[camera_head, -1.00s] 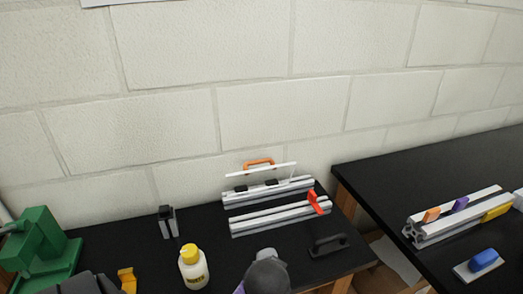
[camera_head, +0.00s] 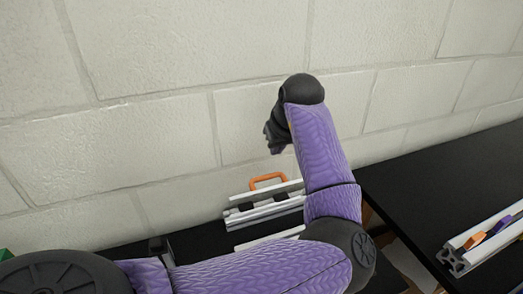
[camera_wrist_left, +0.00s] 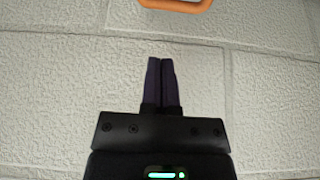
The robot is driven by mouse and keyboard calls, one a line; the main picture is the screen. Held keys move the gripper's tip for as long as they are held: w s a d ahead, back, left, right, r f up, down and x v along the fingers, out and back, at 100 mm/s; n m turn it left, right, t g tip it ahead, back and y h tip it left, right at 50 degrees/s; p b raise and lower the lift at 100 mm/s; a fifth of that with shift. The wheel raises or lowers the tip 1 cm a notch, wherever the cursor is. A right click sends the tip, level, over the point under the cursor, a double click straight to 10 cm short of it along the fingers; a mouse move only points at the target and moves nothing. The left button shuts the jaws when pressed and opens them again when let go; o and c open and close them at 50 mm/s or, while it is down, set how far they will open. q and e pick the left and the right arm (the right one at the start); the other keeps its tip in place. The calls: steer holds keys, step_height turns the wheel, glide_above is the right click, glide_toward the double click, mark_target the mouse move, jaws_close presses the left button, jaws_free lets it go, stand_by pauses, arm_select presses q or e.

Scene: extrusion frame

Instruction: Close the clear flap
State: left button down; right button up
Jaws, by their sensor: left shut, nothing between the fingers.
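The orange handle (camera_head: 268,180) stands on top of the raised clear flap, whose pale top edge (camera_head: 258,194) shows just below it. The clear panel itself is hard to make out. The flap stands over the silver extrusion frame (camera_head: 262,216), at the back of the black bench. My left gripper (camera_head: 276,140) is up above the handle, apart from it, with its fingers shut and empty. In the left wrist view the shut fingers (camera_wrist_left: 161,62) point toward part of the orange handle (camera_wrist_left: 176,4) at the top edge, with a gap between. My right gripper is not in view.
The pale block wall (camera_head: 170,120) stands close behind the frame. My left arm hides the frame's right part and much of the bench. On the black table (camera_head: 450,170) at right lies another extrusion (camera_head: 485,242) with orange and purple pieces.

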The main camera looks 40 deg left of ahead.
mark_target(267, 190)
arm_select(q)
steer(key=b+x, duration=0.2)
steer(key=x, duration=0.6)
steer(key=shift+d+f+b, duration=0.15)
steer(key=shift+f+b, duration=0.15)
steer(key=shift+b, duration=0.05)
steer(key=shift+w+a+f, duration=0.1)
steer(key=shift+a+f, duration=0.15)
steer(key=shift+f, duration=0.2)
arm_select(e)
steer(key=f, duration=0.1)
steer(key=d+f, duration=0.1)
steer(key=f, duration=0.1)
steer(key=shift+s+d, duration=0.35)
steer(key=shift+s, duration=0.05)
